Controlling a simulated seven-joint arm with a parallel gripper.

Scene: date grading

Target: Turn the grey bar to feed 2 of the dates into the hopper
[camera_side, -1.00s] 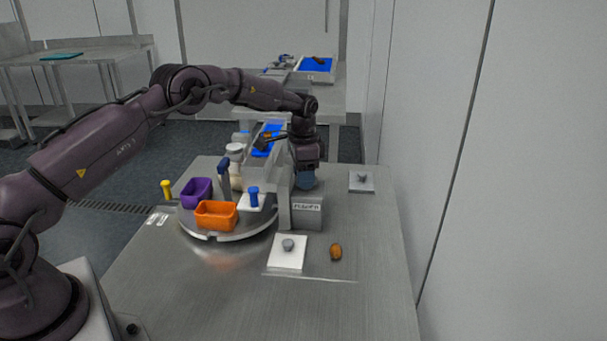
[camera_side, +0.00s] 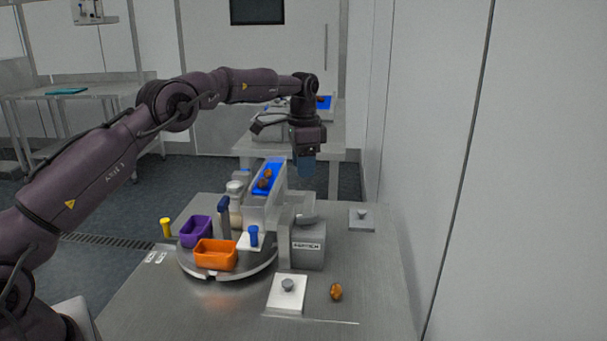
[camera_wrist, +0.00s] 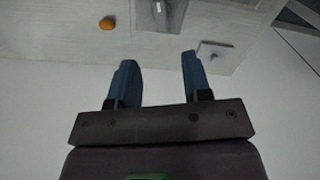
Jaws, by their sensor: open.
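The grey bar (camera_side: 306,219) lies on top of a labelled grey box (camera_side: 307,248), beside a sloping chute with a blue bed (camera_side: 275,166). A few brown dates (camera_side: 264,181) lie on the blue bed. I cannot tell which part is the hopper. Another orange-brown date (camera_side: 336,291) lies alone on the table, right of the box; it also shows in the wrist view (camera_wrist: 107,23). My gripper (camera_side: 307,174) hangs above the bar, apart from it. In the wrist view its blue fingers (camera_wrist: 157,70) are spread with nothing between them.
An orange tray (camera_side: 216,265) and a purple tray (camera_side: 196,242) stand on a round turntable (camera_side: 240,273) left of the box. Plates with grey knobs sit in front (camera_side: 287,303) and at the back right (camera_side: 362,228).

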